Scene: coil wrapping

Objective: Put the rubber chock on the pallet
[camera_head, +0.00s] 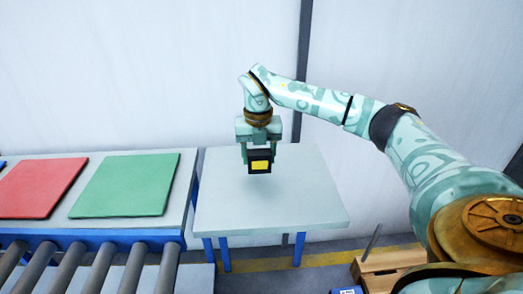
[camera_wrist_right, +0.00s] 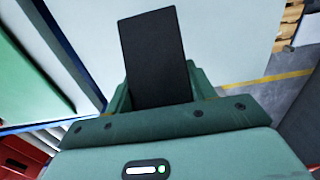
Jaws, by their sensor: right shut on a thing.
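The rubber chock (camera_head: 260,165) is a black block with a yellow patch on the side facing my head. My right gripper (camera_head: 259,153) points down over the grey table and is shut on the chock, with a finger on either side. In the right wrist view the chock (camera_wrist_right: 154,55) shows as a plain black face between the green fingers. I cannot tell whether its underside touches the table. A wooden pallet (camera_head: 390,262) is on the floor at lower right, partly hidden by my right arm. My left gripper is not in view.
The grey table (camera_head: 315,205) is otherwise bare. To its left, a green mat (camera_head: 127,184) and a red mat (camera_head: 38,187) lie on a grey surface behind a roller conveyor (camera_head: 95,270). A pale wall stands behind.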

